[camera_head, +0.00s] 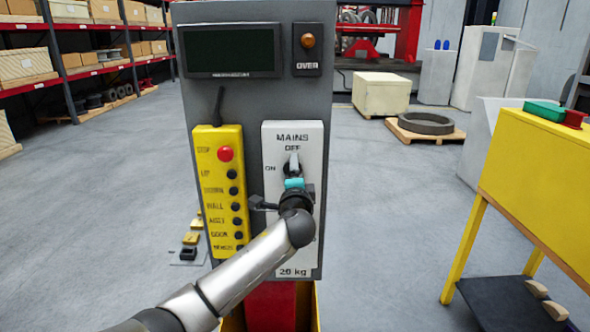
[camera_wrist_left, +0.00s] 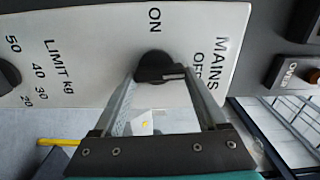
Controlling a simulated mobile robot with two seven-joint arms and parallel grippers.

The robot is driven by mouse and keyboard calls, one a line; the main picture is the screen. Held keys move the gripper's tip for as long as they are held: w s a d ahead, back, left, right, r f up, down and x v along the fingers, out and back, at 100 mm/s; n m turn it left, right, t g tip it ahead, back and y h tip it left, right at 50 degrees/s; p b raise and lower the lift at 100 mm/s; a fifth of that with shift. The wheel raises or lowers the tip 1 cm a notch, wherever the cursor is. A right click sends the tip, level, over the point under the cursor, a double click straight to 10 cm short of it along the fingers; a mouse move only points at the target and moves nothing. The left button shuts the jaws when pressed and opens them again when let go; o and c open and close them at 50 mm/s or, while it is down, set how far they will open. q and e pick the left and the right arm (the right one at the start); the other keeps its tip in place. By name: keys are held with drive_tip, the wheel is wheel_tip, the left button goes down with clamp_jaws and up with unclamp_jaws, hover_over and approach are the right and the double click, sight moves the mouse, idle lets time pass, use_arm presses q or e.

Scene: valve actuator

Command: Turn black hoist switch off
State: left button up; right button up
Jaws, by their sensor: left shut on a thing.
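The black hoist switch (camera_head: 287,170) is a round knob on the white MAINS plate (camera_head: 275,140) of the grey control panel. OFF is printed above it and ON to its left in the head view. In the left wrist view the switch (camera_wrist_left: 152,65) sits between the tips of my two fingers, and its pale mark points right, to the OFF side. My left gripper (camera_head: 294,166) is shut on the switch, its arm coming up from the lower left and covering the lower plate. My right gripper is not in view.
A yellow pendant (camera_head: 220,190) with a red stop button (camera_head: 225,154) is left of the plate. A dark screen (camera_head: 232,50) and the OVER lamp (camera_head: 308,41) are above. A LIMIT kg knob (camera_wrist_left: 8,75) shows in the wrist view. A yellow table (camera_head: 540,170) stands at right.

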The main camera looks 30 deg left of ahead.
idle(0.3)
use_arm(q)
drive_tip(key=o, duration=1.3)
drive_tip(key=b+v, duration=0.1)
drive_tip(key=v, duration=1.4)
drive_tip(key=shift+s, duration=0.15)
